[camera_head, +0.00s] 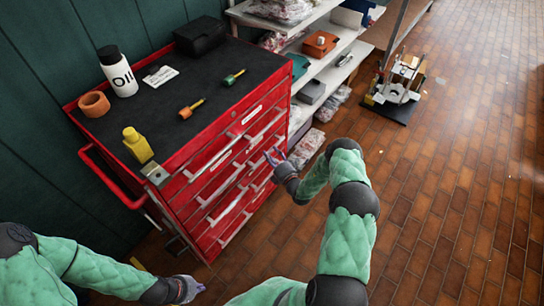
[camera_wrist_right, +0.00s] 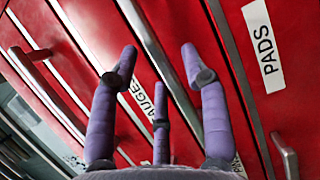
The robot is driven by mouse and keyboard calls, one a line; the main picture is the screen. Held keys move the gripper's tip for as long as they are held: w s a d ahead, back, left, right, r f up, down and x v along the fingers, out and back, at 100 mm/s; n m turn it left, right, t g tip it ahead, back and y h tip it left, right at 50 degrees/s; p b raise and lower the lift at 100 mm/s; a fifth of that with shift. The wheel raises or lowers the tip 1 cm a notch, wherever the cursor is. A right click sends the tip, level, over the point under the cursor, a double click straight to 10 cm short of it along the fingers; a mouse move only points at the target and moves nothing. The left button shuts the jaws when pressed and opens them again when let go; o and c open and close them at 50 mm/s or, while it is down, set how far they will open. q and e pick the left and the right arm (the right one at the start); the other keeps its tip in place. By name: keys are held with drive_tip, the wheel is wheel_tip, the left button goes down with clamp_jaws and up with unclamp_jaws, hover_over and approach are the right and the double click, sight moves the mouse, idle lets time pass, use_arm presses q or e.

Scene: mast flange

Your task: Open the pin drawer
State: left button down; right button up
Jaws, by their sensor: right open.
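The red drawer chest (camera_head: 178,192) stands at the left in the head view, with long pale handles across its drawers, which look shut. In the right wrist view the red fronts carry a PADS label (camera_wrist_right: 263,44) and a partly hidden label reading "AUGE" (camera_wrist_right: 143,97).
On the chest's black top are an oil bottle (camera_head: 118,71), an orange ring (camera_head: 94,104), a yellow bottle (camera_head: 137,145), a black case (camera_head: 199,36) and two small tools. White shelves (camera_head: 328,68) stand behind. A metal fixture (camera_head: 396,82) is on the floor. The brick floor at right is clear.

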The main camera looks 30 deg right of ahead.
clamp_jaws()
drive_tip(key=s+d+p, duration=0.1)
drive_tip(key=s+d, duration=0.4)
drive_tip(key=s, duration=0.8)
drive_tip(key=s+d+p, duration=0.1)
drive_tip(key=s+d, duration=0.4)
drive_tip(key=s, duration=0.8)
drive_tip(key=shift+d+p, duration=0.3)
drive_tip(key=shift+d, duration=0.05)
unclamp_jaws()
drive_tip(key=s, duration=1.2)
